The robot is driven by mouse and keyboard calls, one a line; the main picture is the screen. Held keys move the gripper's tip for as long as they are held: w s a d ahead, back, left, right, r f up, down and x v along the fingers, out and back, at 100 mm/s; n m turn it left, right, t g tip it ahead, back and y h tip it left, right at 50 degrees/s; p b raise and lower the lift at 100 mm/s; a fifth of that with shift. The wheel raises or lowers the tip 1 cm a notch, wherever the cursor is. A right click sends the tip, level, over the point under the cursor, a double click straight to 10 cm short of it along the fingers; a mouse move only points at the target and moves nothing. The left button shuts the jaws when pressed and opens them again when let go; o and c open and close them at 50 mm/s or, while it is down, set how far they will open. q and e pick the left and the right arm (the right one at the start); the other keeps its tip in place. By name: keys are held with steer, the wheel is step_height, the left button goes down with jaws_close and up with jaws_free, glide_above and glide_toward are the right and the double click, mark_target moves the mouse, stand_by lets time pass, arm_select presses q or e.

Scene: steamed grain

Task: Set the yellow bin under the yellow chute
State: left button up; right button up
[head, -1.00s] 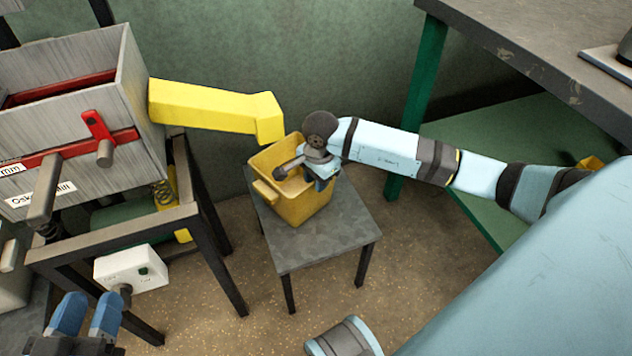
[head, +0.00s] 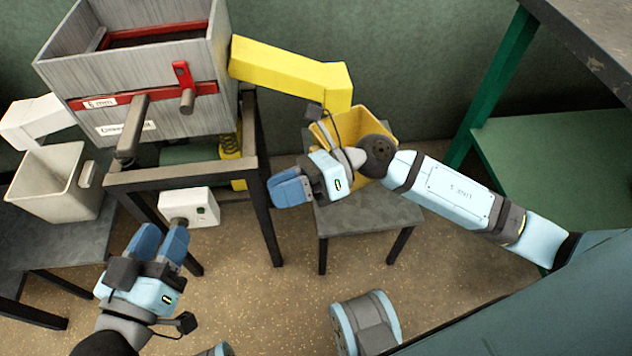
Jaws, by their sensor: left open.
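The yellow bin (head: 378,122) stands upright on a small grey table (head: 345,220). The yellow chute (head: 290,74) slopes down to the right from the grey box, and its lower end is just above the bin's back-left rim in the head view. My right gripper (head: 288,188) is in front and to the left of the bin, with its wrist hiding much of the bin. Its blue fingers overlap, so I cannot tell whether they are apart; nothing shows in them.
The grey box (head: 165,75) rests on a dark frame (head: 180,174). A white control box (head: 190,207) is below it. At left, a white bin (head: 60,190) stands under a white chute (head: 35,120). A green-legged bench (head: 560,160) is at right. Floor in front is open.

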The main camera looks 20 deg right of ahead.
step_height(320, 180, up, 8)
steer(key=d+m+t, duration=0.2)
steer(key=m+t, duration=1.3)
steer(key=m, duration=0.9)
steer(key=s+f+m+h, duration=0.1)
steer(key=m+h, duration=0.3)
steer(key=m, duration=0.6)
steer(key=s+d+f+m+h, duration=0.1)
steer(key=f+m+h, duration=0.3)
steer(key=m, duration=0.5)
steer(key=shift+s+d+f+m, duration=0.25)
steer(key=shift+s+f+m, duration=0.15)
steer(key=shift+s, duration=0.3)
